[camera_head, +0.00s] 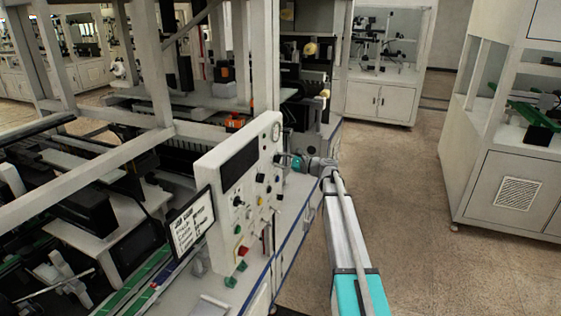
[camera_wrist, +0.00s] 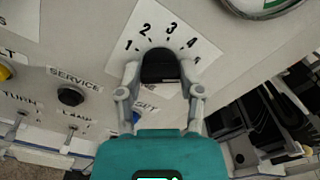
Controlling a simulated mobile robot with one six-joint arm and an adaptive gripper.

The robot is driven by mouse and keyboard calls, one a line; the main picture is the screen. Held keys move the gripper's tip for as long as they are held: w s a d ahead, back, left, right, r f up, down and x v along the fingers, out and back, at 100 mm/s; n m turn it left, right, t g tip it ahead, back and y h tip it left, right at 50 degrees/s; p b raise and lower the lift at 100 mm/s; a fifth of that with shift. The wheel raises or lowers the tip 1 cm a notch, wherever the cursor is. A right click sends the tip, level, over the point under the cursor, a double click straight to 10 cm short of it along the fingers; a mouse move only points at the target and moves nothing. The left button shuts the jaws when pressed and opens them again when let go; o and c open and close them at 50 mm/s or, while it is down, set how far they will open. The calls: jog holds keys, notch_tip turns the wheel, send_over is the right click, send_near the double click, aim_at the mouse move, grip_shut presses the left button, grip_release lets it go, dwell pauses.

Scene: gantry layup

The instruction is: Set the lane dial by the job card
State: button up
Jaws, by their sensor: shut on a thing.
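The lane dial's black knob (camera_wrist: 160,66) sits on a white scale plate (camera_wrist: 193,38) marked 1, 2, 3, 4 in the wrist view. My gripper (camera_wrist: 160,78) is shut on the knob, one finger on each side. I cannot make out a pointer mark, so the number it is set to is unclear. In the head view my gripper (camera_head: 298,162) reaches the right side of the white control panel (camera_head: 215,175) and hides the dial there. The job card (camera_head: 190,224) is a white sheet in a dark frame left of the panel; its lines are too small to read.
A black SERVICE knob (camera_wrist: 70,95) and a yellow button (camera_wrist: 4,73) are left of the dial in the wrist view. A round gauge (camera_wrist: 262,4) is at the upper right. In the head view, the floor (camera_head: 415,225) right of my arm is clear up to a white cabinet (camera_head: 510,180).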

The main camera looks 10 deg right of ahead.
jog(key=shift+n, duration=0.3)
jog(key=n, duration=0.9)
jog(key=shift+n, duration=0.4)
jog(key=n, duration=1.1)
jog(key=o, duration=1.1)
jog(key=shift+o, duration=0.2)
